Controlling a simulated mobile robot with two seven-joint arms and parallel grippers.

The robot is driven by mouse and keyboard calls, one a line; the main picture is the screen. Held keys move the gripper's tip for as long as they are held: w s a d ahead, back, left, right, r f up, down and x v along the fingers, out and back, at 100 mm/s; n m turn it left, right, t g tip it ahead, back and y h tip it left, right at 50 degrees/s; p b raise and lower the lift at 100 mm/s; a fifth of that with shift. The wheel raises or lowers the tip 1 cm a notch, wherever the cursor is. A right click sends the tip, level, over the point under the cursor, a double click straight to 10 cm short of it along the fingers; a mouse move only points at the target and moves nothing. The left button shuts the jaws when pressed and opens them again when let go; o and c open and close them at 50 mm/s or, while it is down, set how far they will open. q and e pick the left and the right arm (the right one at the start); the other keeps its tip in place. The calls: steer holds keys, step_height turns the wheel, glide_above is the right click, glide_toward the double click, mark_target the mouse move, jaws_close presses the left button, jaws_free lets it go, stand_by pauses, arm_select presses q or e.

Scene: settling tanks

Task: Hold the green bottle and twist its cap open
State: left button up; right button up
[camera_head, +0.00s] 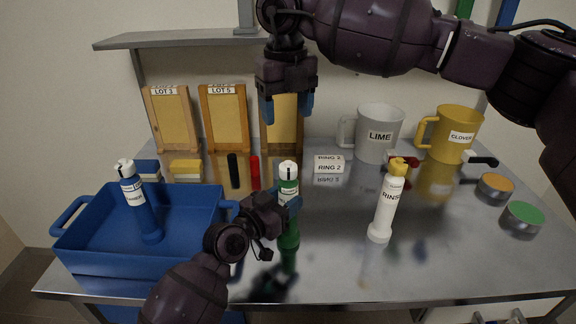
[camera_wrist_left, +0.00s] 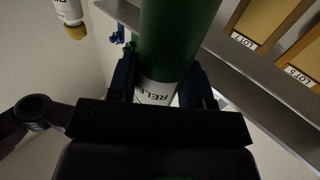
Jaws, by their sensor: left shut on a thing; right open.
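The green bottle (camera_head: 288,186) stands upright near the middle of the steel table, with its white cap (camera_head: 288,167) on top. My left gripper (camera_head: 291,205) is shut around the bottle's body, below the cap. In the left wrist view the green bottle (camera_wrist_left: 178,38) and part of its white label show between the two fingers of the left gripper (camera_wrist_left: 163,88). My right gripper (camera_head: 288,108) is open and empty, pointing down above the cap, with a clear gap between. Whether the bottle's base touches the table is hard to tell because of reflections.
A blue crate (camera_head: 78,232) with a blue bottle (camera_head: 137,200) is at left. A white bottle (camera_head: 385,208) with a yellow cap stands at right. Mugs (camera_head: 379,134) (camera_head: 459,134) and wooden frames (camera_head: 224,118) stand behind. Round tins (camera_head: 522,219) sit at far right. The front right table is clear.

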mark_target(288, 162)
step_height(288, 162, down, 12)
steer(key=m, duration=0.5)
steer(key=shift+d, duration=0.15)
stand_by(0.4)
steer(key=c, duration=0.9)
